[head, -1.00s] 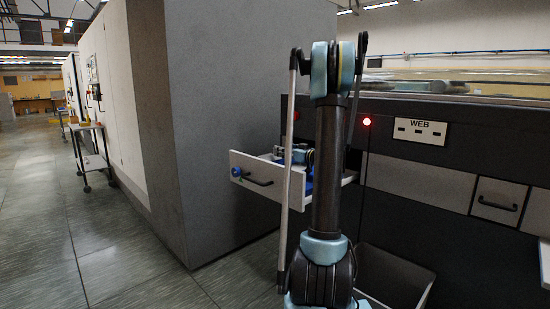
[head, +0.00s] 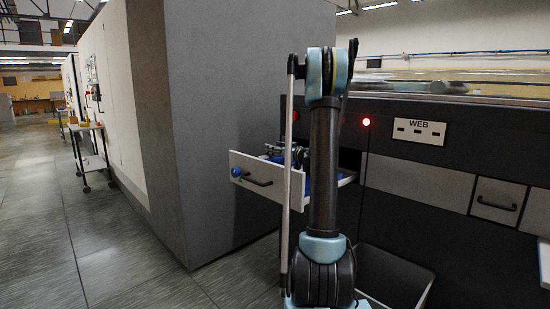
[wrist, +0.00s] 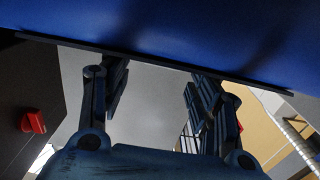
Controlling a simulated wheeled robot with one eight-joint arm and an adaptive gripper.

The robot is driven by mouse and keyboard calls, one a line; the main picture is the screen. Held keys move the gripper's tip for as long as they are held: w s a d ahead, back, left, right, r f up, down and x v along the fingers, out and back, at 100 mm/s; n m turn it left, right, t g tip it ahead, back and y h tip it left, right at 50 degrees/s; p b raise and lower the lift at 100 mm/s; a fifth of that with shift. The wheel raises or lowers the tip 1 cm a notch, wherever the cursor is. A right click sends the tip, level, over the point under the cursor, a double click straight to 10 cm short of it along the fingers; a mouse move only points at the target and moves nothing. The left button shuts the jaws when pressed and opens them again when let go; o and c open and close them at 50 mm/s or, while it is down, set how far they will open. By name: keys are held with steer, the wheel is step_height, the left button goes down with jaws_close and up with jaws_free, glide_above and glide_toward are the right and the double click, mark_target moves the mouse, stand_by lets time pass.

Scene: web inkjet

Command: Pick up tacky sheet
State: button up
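A flat blue surface with a thin dark edge, probably the tacky sheet (wrist: 190,28), fills the top of the wrist view. My gripper (wrist: 158,78) is open, its two fingers spread apart just below that edge, with nothing seen between them but a light grey surface. I cannot tell whether the fingertips touch the edge. In the head view an open white drawer (head: 241,164) holds something blue, partly seen behind my arm.
An open bin (head: 395,278) stands below right. A red part (wrist: 33,122) shows in the wrist view.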

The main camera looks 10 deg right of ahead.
steer(key=shift+f, duration=0.1)
steer(key=c, duration=0.5)
